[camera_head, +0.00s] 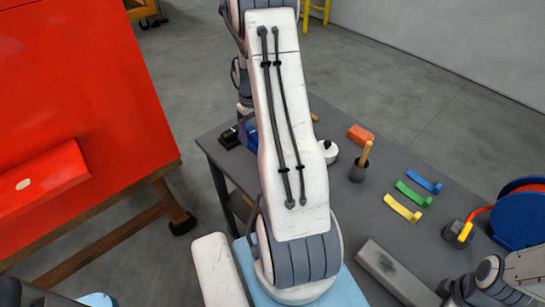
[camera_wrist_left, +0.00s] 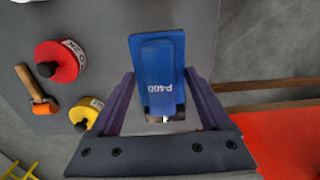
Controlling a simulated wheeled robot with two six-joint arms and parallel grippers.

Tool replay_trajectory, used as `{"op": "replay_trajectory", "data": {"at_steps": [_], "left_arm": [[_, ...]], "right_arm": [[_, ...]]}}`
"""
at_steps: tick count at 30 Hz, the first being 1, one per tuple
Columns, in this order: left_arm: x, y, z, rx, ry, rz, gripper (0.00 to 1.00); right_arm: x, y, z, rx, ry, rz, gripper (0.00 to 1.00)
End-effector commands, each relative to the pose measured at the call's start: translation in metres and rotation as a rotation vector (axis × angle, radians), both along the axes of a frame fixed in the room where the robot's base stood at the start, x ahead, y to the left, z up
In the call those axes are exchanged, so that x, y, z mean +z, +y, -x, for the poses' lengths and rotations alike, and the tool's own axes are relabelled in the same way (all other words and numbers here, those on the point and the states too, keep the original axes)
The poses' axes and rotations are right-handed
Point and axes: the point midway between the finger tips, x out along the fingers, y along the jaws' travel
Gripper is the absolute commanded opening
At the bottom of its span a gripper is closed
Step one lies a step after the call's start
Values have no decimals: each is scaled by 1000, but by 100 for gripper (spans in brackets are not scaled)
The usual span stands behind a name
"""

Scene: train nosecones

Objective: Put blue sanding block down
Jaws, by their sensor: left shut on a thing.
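The blue sanding block (camera_wrist_left: 158,65), marked P400, sits between the two fingers of my left gripper (camera_wrist_left: 160,78) in the left wrist view. The fingers are shut on its sides. The grey table top lies beneath it in that view. In the head view my left arm reaches over the grey table (camera_head: 390,155) and hides most of the gripper. A bit of blue (camera_head: 250,132), seemingly the block, shows beside the arm near the table's far left corner. My right gripper is not visible.
A large red panel (camera_head: 80,100) stands left. Red (camera_wrist_left: 60,62) and yellow (camera_wrist_left: 86,111) tins show in the wrist view.

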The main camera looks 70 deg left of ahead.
Motion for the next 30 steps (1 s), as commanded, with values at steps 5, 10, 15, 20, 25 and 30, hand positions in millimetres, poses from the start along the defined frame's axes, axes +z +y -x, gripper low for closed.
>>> {"op": "replay_trajectory", "data": {"at_steps": [5,10,15,20,25,30], "left_arm": [[-34,-1,0,0,1,4,8],[-47,0,0,0,1,1,8],[-68,-1,0,-1,1,4,8],[-82,0,0,-1,1,1,8],[-81,0,0,-1,0,0,8],[-84,0,0,-1,0,0,92]], "right_arm": [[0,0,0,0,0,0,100],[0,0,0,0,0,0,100],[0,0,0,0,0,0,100],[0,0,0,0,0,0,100],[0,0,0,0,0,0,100],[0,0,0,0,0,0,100]]}}
